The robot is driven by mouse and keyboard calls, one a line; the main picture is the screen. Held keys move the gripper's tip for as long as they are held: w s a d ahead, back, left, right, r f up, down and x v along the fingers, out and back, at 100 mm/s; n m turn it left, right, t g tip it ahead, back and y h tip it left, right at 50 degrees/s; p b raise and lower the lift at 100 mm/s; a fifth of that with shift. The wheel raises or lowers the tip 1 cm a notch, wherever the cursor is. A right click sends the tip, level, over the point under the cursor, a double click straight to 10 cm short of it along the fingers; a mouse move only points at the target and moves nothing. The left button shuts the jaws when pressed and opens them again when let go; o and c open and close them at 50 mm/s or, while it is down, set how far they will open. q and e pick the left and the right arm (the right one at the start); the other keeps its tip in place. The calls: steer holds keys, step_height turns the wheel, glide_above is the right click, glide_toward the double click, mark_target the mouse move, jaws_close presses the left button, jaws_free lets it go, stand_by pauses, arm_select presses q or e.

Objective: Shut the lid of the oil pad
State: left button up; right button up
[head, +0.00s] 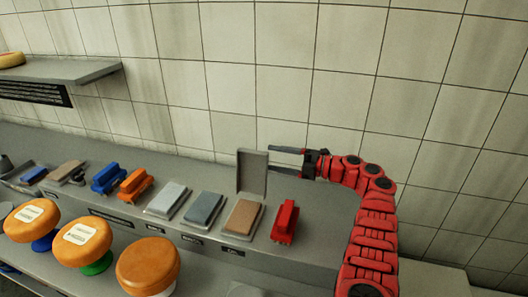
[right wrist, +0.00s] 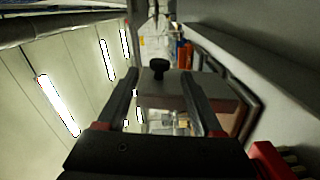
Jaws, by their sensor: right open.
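The oil pad is a shallow grey box with a brown pad (head: 242,218) on the counter in the head view. Its grey lid (head: 252,172) stands upright at the back of the box, open. My red right arm comes from the right, and its black right gripper (head: 272,160) is open and empty beside the lid, with the fingers pointing left. The fingers look close to the lid's right edge; I cannot tell whether they touch. In the right wrist view, a panel with a black knob (right wrist: 158,66) shows beyond the parted fingers. My left gripper is not in view.
A red block (head: 285,221) stands right of the oil pad. Grey-blue (head: 204,208) and pale (head: 167,199) flat boxes lie to its left, then orange and blue tools. The tiled wall is behind.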

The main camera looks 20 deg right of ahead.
mark_target(264, 157)
steer(key=x, duration=0.4)
steer(key=shift+p, duration=0.3)
jaws_close()
stand_by(1.1)
